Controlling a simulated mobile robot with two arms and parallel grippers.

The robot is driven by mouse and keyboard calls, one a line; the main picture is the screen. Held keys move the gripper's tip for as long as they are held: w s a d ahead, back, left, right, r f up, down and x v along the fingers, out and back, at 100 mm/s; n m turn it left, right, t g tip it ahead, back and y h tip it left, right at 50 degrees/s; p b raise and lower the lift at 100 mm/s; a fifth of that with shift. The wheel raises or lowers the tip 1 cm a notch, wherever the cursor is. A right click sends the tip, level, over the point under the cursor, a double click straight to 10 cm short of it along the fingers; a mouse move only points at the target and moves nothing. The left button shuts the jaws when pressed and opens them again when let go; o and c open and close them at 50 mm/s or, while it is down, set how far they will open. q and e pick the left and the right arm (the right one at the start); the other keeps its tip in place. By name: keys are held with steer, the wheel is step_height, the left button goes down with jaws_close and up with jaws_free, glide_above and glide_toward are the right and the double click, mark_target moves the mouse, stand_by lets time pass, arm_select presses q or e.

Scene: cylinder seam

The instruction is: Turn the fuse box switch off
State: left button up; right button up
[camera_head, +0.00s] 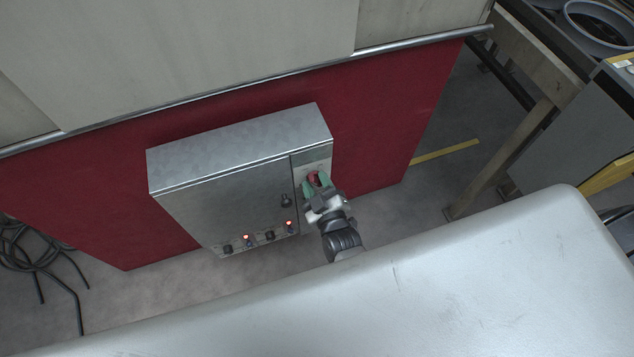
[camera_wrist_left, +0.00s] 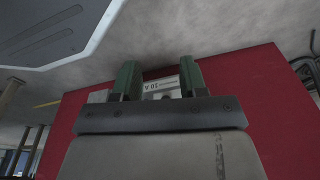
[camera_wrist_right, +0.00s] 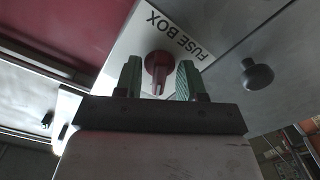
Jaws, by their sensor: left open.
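The fuse box (camera_head: 225,195) is a grey metal cabinet on a red panel. Its red rotary switch (camera_head: 313,178) sits on the narrow right section, and it shows in the right wrist view (camera_wrist_right: 158,70) beside the "FUSE BOX" label (camera_wrist_right: 180,35). My right gripper (camera_head: 318,184) is at the switch. Its green fingers (camera_wrist_right: 160,80) stand on either side of the red handle, with gaps visible, so it looks open. My left gripper (camera_wrist_left: 160,80) is open and empty, with a white labelled plate (camera_wrist_left: 163,87) seen beyond its fingers; the head view does not show it.
A black knob (camera_head: 286,201) and several small knobs and lit red lamps (camera_head: 289,225) are on the cabinet front. A metal rail (camera_head: 250,82) runs above the red panel. Black cables (camera_head: 40,260) lie at the left. A wooden-legged table (camera_head: 510,155) stands at the right.

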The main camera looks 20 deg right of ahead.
steer(key=shift+s, duration=0.3)
arm_select(q)
steer(key=s+f, duration=0.1)
steer(key=s+f+p, duration=0.1)
steer(key=shift+s+a+f, duration=0.2)
steer(key=shift+s+f, duration=0.15)
arm_select(e)
steer(key=s, duration=1)
steer(key=shift+d, duration=0.15)
steer(key=shift+s, duration=0.1)
